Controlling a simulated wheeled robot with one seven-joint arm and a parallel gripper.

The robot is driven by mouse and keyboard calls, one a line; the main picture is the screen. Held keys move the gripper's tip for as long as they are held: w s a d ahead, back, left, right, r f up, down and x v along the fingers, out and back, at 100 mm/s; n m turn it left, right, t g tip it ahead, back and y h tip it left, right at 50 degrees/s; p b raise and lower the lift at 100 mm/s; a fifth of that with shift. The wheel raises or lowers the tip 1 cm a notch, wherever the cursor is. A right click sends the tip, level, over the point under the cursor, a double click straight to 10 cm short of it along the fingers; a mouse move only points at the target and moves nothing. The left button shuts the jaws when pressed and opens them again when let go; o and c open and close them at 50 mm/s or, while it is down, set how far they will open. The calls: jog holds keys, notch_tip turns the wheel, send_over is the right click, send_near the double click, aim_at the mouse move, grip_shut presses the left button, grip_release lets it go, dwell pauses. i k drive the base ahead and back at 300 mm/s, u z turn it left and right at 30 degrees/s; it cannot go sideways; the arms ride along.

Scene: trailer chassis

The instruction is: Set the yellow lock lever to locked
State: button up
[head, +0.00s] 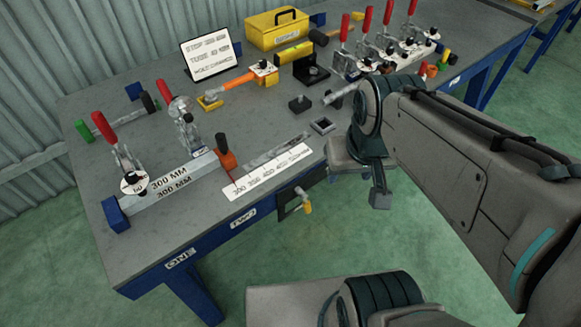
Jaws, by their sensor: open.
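A white scale strip (268,172) lies near the bench edge, with an orange stop (226,158) at its left. A labelled tube (172,183) sits by red-handled clamps (118,148). More clamps (390,45) and a yellow toolbox (277,30) stand behind. The floor before the lever is clear.

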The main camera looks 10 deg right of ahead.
aim_at(306, 203)
jog(key=u, duration=0.05)
jog(key=k, duration=1.25)
jog(key=z, duration=0.6)
jog(key=i, duration=1)
jog(key=u, duration=0.45)
